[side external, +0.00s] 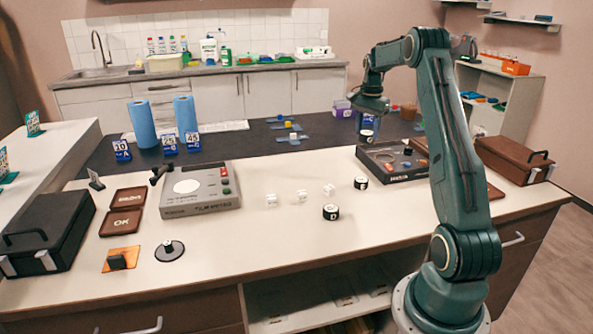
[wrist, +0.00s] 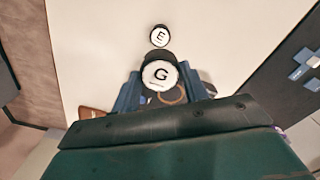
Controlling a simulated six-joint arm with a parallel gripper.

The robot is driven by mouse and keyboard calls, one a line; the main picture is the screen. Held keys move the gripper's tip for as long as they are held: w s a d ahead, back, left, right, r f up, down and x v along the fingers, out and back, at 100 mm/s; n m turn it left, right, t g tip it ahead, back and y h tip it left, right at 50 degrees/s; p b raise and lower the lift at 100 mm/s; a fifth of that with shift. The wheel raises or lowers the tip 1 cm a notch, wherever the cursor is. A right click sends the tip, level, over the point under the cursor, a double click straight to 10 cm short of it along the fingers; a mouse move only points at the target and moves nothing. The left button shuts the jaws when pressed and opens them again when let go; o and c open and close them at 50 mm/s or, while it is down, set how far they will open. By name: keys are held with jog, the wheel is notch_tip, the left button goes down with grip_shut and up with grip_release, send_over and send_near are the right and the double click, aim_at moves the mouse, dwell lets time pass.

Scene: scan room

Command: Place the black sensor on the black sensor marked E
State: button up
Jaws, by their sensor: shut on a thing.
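My gripper (side external: 367,122) is raised above the back right of the light table in the side view. In the wrist view its blue fingers are shut around a black sensor with a white top marked G (wrist: 161,75). The black sensor marked E (wrist: 160,36) lies beyond it, apart from it, on the pale tabletop. The side view shows two black round sensors on the table, one nearer the front (side external: 331,212) and one farther back (side external: 360,183). Their letters are too small to read there, so I cannot tell which is E.
A grey device (side external: 202,190) and a brown case (side external: 514,158) stand left and right. The front middle of the tabletop is clear.

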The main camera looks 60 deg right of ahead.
jog(key=shift+f, duration=7.05)
jog(key=shift+f, duration=0.15)
jog(key=o, duration=1)
jog(key=shift+o, duration=0.2)
notch_tip(320, 180, up, 12)
jog(key=shift+r, duration=0.15)
